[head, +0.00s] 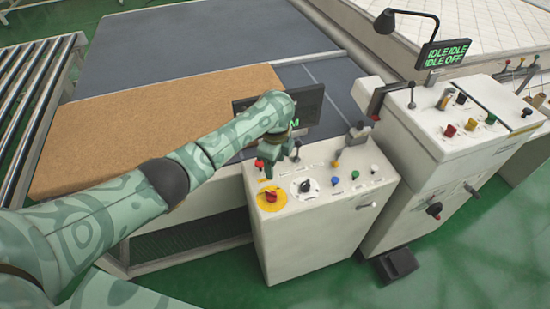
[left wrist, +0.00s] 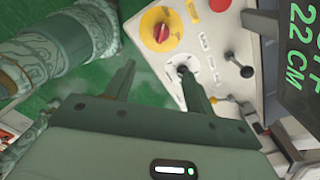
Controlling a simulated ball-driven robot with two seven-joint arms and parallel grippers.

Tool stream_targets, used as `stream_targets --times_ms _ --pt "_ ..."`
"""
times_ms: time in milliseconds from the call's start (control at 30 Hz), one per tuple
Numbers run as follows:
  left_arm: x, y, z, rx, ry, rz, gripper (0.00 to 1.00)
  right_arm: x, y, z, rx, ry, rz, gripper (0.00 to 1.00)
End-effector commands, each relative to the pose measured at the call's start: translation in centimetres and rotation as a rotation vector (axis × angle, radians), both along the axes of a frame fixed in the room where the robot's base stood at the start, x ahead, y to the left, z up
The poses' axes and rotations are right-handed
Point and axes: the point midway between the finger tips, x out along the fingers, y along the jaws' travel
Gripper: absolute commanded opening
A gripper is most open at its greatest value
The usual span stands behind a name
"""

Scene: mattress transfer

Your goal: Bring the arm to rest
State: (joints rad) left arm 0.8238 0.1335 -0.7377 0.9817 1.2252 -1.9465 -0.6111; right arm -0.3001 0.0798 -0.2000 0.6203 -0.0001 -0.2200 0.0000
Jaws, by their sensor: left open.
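My left arm reaches in from the left of the head view to a white control box (head: 325,229). My left gripper (head: 270,163) points down over the box's left back corner, beside a short lever. In the left wrist view its two fingers (left wrist: 158,78) are apart with nothing held between them. The right finger's tip lies close to a black rotary knob (left wrist: 183,71) on the panel; I cannot tell whether they touch. The same knob shows in the head view (head: 304,185). My right gripper is not in view.
A red emergency knob on a yellow disc (head: 271,196) sits left of the rotary knob. A dark display stands behind the panel. A brown mattress slab (head: 150,120) lies on the conveyor table behind. A second console (head: 440,130) stands at right.

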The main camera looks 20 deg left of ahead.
Motion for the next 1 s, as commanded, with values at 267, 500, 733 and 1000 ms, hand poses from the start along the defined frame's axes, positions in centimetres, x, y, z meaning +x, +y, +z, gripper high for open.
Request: stream_targets --times_ms 267,500,733,1000 --pt "0.0 0.0 0.0 -0.001 0.000 0.000 0.54 0.0 0.0 0.0 0.000 0.000 0.000 0.00" --pt "-0.1 -0.1 -0.1 -0.002 -0.001 0.001 0.54 0.0 0.0 0.0 0.000 0.000 0.000 0.00" --pt "-5.3 -2.4 -4.2 -0.065 -0.098 0.114 0.54 0.0 0.0 0.0 0.000 0.000 0.000 0.00" --pt "-15.1 2.5 -4.1 -0.125 -0.397 0.594 0.54 0.0 0.0 0.0 0.000 0.000 0.000 0.00"
